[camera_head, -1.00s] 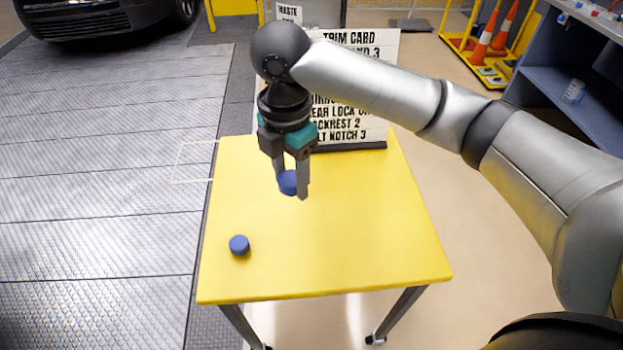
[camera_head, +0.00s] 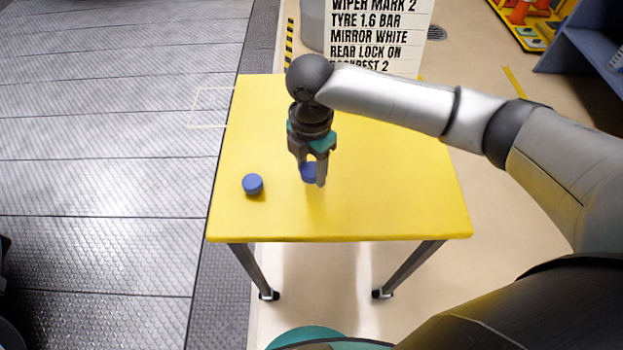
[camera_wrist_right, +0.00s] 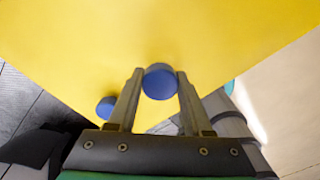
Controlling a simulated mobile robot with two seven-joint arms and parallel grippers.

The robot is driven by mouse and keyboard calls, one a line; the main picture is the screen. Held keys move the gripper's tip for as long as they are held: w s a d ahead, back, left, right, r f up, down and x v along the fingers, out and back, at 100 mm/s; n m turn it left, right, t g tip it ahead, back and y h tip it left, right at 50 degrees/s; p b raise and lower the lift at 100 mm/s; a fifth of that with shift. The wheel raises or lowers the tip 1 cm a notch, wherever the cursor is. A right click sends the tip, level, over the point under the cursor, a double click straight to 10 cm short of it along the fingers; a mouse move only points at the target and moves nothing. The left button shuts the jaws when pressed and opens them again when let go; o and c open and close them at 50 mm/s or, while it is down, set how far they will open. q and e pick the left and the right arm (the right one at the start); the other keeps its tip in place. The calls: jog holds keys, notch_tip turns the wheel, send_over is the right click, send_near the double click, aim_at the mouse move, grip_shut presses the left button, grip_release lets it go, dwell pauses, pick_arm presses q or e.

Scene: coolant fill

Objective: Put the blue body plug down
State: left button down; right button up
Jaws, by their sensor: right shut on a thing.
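My right gripper (camera_head: 312,182) points down over the yellow table (camera_head: 400,200) and is shut on a blue plug (camera_head: 308,173). The right wrist view shows this round blue plug (camera_wrist_right: 160,82) between the two fingertips. Whether it touches the tabletop is hard to tell. A second blue plug (camera_head: 252,184) sits on the table to the left of the gripper, apart from it. It also shows in the right wrist view (camera_wrist_right: 106,107), left of the fingers. My left gripper is not in view.
A white card with black lettering (camera_head: 375,35) stands at the table's back edge. The table's front and right parts are clear. Grey floor plates (camera_head: 100,180) lie to the left. A blue shelf unit (camera_head: 585,45) stands at the back right.

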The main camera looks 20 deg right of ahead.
aim_at(311, 180)
notch_tip(311, 180, down, 4)
jog(key=shift+r+b, duration=0.1)
jog(key=shift+b, duration=0.4)
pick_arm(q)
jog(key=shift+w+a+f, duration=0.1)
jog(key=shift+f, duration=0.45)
pick_arm(e)
jog(key=shift+r, duration=0.1)
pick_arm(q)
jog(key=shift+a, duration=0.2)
pick_arm(e)
jog(key=o, duration=1.1)
jog(key=shift+c, duration=0.2)
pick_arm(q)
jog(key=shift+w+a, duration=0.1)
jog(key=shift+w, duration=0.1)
pick_arm(e)
notch_tip(311, 180, up, 11)
jog(key=p, duration=0.3)
jog(key=shift+r+p, duration=0.15)
jog(key=shift+p, duration=0.2)
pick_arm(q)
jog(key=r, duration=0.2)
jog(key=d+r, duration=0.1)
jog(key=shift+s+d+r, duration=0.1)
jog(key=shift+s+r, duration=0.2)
pick_arm(e)
jog(key=shift+r, duration=0.35)
